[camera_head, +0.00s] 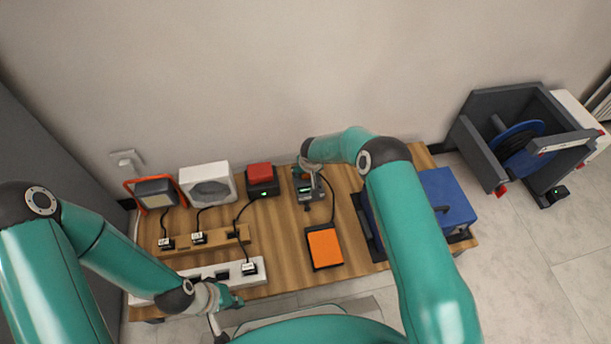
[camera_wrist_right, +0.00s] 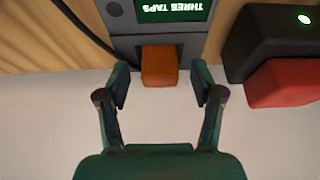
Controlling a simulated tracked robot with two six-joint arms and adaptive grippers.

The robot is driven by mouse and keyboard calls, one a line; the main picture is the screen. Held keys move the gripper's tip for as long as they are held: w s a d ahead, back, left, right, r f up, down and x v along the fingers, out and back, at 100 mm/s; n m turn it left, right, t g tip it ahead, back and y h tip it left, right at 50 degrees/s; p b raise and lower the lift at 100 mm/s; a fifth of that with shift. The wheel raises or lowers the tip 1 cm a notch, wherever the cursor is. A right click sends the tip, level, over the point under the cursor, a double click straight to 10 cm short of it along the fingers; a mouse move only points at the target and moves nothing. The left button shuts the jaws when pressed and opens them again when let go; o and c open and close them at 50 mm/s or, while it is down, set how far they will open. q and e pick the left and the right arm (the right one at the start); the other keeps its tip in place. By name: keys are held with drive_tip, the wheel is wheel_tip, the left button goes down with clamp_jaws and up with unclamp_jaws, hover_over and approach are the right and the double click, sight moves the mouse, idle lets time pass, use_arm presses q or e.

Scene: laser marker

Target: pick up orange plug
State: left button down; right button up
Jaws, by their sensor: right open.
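My right gripper (camera_wrist_right: 161,86) is open, with one finger on each side of the plug, and a gap shows on both sides. In the head view the device (camera_head: 308,195) stands at the back middle of the table, partly under my right gripper (camera_head: 309,170). I cannot make out the plug there. My left gripper (camera_head: 228,300) is low at the front left, near a white power strip; its fingers are too small to read.
A red-topped black box (camera_head: 260,178) is left of the device, and it also shows in the wrist view (camera_wrist_right: 285,82). An orange pad (camera_head: 324,246) lies in front. A blue case (camera_head: 447,195) is at the right. Black cables cross the wooden table (camera_head: 283,240).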

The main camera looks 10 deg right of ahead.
clamp_jaws()
idle(0.3)
drive_tip(key=shift+r, duration=0.2)
wheel_tip(320, 180, up, 20)
drive_tip(key=p, duration=0.6)
drive_tip(key=shift+f, duration=0.15)
